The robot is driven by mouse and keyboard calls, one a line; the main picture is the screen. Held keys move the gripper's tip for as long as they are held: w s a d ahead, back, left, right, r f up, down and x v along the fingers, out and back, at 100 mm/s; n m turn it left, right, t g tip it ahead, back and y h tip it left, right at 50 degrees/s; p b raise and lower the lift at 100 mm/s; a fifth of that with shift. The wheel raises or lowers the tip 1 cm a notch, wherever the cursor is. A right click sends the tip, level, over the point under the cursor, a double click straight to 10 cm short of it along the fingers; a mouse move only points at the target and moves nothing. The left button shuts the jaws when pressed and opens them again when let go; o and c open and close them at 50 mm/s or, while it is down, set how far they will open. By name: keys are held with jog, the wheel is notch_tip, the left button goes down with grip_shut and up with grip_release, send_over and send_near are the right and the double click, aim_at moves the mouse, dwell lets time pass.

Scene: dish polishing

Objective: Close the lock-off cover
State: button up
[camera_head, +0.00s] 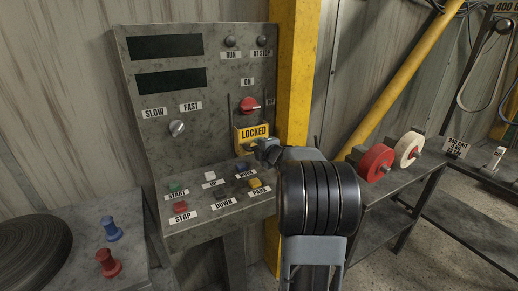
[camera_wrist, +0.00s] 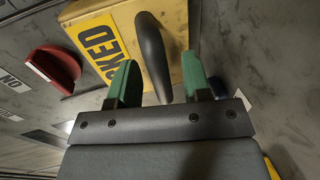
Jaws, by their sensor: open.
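The lock-off cover (camera_head: 240,133) is a yellow box marked "LOCKED" on the front of the grey control panel. It sits just below a red rotary switch (camera_head: 249,106), which shows uncovered. In the wrist view the cover (camera_wrist: 178,22) fills the upper middle, with a curved black handle (camera_wrist: 152,45) standing out from it. My gripper (camera_wrist: 158,76) is open, its two green fingertips on either side of the handle; I cannot tell whether they touch it. In the head view my gripper (camera_head: 266,151) is at the cover's lower right, partly hiding it.
The panel (camera_head: 205,110) has several buttons below the cover, including a blue one (camera_head: 242,165) and a yellow one (camera_head: 255,183) close to my gripper. A yellow post (camera_head: 296,70) stands right of the panel. Red and white wheels (camera_head: 376,162) are on a bench at right.

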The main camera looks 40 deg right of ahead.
jog(key=shift+w, duration=0.35)
grip_shut()
dwell(0.3)
